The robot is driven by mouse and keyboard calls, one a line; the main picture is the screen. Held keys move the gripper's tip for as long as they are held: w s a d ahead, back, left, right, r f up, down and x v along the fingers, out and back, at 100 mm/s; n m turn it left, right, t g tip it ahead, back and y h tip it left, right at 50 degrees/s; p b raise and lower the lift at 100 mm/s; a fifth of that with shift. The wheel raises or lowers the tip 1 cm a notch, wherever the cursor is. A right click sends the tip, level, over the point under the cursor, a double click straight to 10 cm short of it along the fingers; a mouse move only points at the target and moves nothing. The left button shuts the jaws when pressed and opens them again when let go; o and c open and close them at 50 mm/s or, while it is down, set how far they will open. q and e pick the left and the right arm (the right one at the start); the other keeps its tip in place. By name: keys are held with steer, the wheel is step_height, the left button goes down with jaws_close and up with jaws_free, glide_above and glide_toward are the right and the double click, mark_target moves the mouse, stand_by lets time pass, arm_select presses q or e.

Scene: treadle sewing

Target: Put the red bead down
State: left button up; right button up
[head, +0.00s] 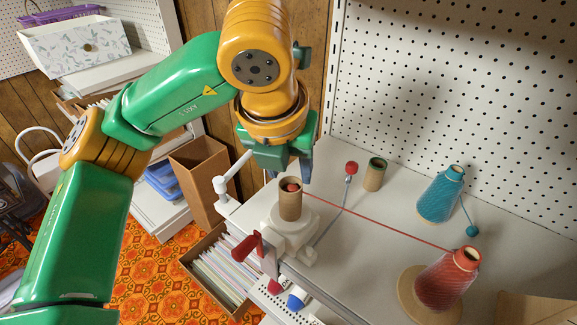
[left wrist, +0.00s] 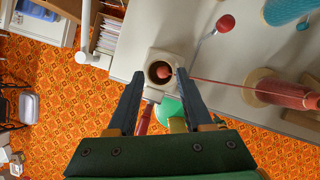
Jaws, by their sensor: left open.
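The red bead (head: 291,187) sits in the mouth of a brown cardboard tube (head: 291,205) standing upright on a white winder (head: 290,235). In the left wrist view the bead (left wrist: 163,71) shows inside the tube's round opening. A red thread runs from the tube across the table to the red thread cone (head: 447,278). My left gripper (head: 284,171) is just above and behind the tube. In the left wrist view its two fingers (left wrist: 159,74) are spread apart, with the tube's mouth between them. My right gripper is not in view.
A lever with a red knob (head: 352,168) rises right of the winder. A green-rimmed tube (head: 375,175), a teal cone (head: 440,195) and a teal bead (head: 473,231) stand farther right. A pegboard (head: 450,80) closes the back. The table's front edge is near the winder.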

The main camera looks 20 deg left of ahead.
arm_select(q)
steer(key=shift+r, duration=0.3)
steer(key=shift+r+p, duration=0.7)
steer(key=shift+p, duration=0.35)
steer(key=v, duration=0.6)
steer(key=shift+s+r, duration=0.3)
steer(key=shift+r, duration=0.05)
steer(key=shift+w, duration=0.1)
